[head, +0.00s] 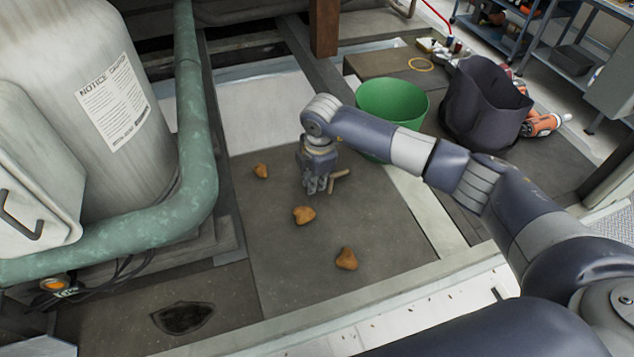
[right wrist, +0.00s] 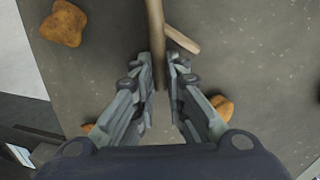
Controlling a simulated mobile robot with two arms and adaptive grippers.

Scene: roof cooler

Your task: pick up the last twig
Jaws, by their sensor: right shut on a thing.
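The twig (head: 340,174) is light brown with a short side branch. In the head view it sticks out to the right of my right gripper (head: 316,186). In the right wrist view the twig (right wrist: 157,40) runs between the two fingers of the right gripper (right wrist: 162,75), with its side branch (right wrist: 182,40) pointing off to the right. The right gripper is shut on the twig, low over the grey floor panel. I cannot tell whether the twig touches the panel. My left gripper is not in view.
Several orange-brown lumps (head: 304,215) lie on the panel (head: 270,270) around the gripper. A green bucket (head: 390,100) stands behind, partly covered by my right arm. A dark bag (head: 484,105) is right of it. A green pipe (head: 197,130) and grey tank (head: 90,90) bound the left.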

